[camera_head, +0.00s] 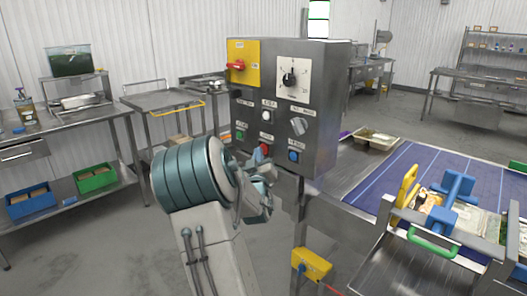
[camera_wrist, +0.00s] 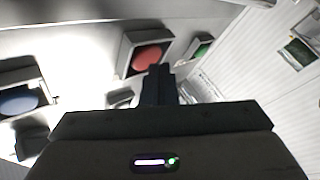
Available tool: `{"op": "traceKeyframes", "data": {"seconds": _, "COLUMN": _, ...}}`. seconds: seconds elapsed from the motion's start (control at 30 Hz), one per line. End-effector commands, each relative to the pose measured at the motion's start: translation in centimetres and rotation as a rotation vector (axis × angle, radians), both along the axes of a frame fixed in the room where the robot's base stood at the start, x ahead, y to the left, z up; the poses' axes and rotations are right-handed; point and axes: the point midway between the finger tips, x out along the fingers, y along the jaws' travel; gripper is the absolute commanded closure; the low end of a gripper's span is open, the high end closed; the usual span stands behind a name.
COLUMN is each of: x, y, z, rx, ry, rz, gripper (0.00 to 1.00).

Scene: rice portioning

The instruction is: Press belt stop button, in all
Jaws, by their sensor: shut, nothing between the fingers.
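A grey control box (camera_head: 318,105) carries several buttons and switches. Its red button (camera_head: 264,149) is low in the middle, partly behind my gripper (camera_head: 262,170); the small labels cannot be read, so which one is marked belt stop is unclear. In the wrist view the red button (camera_wrist: 148,57) sits in a square frame, just beyond and left of the shut, empty fingertips (camera_wrist: 160,70). Whether they touch it cannot be told. A green button (camera_head: 240,135) is to its left and a blue button (camera_head: 293,155) to its right. A white button (camera_head: 267,115) is above.
A yellow plate with a red switch (camera_head: 237,66), a dial (camera_head: 289,79) and a grey knob (camera_head: 299,125) share the panel. A blue belt (camera_head: 400,172) runs behind at right, with a blue-handled fixture (camera_head: 450,200). Steel tables (camera_head: 60,125) stand at left.

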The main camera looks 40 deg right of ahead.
Motion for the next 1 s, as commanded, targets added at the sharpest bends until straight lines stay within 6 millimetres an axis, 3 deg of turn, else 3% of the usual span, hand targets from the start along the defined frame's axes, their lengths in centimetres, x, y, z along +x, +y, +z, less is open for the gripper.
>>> {"op": "traceKeyframes", "data": {"seconds": 1.0, "x": 0.1, "y": -1.0, "z": 0.0, "rx": 0.000, "ry": -0.001, "rz": -0.001, "gripper": 1.00}}
